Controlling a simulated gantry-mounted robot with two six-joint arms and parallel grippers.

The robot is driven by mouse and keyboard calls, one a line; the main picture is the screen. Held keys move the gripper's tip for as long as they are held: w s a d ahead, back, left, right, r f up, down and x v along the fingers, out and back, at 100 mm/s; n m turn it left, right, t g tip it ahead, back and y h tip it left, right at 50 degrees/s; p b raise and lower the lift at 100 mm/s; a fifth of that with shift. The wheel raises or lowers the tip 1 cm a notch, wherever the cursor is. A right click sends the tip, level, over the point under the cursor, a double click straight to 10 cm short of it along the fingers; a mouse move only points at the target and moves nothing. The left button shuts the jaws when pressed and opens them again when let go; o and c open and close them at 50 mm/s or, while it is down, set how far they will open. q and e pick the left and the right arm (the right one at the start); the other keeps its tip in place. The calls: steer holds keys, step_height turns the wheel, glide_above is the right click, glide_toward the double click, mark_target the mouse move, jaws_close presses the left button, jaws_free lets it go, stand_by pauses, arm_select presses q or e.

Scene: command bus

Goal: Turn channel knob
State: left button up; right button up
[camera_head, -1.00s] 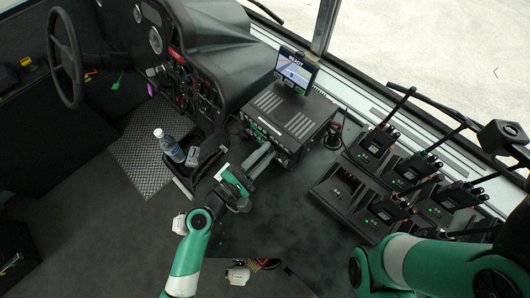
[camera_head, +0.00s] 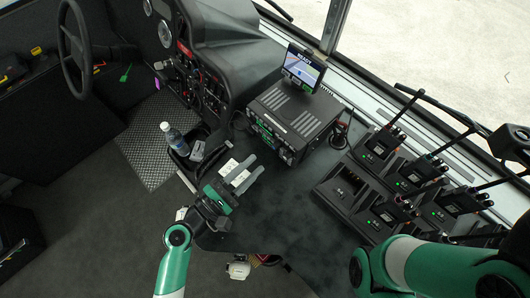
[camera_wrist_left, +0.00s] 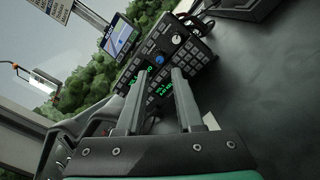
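The black radio unit (camera_head: 297,117) sits on the dash, its front panel with green-lit buttons facing my left arm. In the left wrist view the panel (camera_wrist_left: 188,62) shows a light grey round knob (camera_wrist_left: 177,39) and a smaller blue one (camera_wrist_left: 159,59); I cannot tell which is the channel knob. My left gripper (camera_head: 256,164) is open and empty, short of the panel and apart from it. Its two fingers (camera_wrist_left: 158,72) spread in front of the panel in the wrist view and hide part of it. My right gripper is out of view.
A small screen (camera_head: 303,68) stands behind the radio. Handheld radios in chargers (camera_head: 352,183) fill the right side. A water bottle (camera_head: 174,138) stands in a holder left of my left gripper. A corded microphone (camera_head: 339,136) is right of the radio.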

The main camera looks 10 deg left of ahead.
arm_select(q)
steer(key=shift+v, duration=2.35)
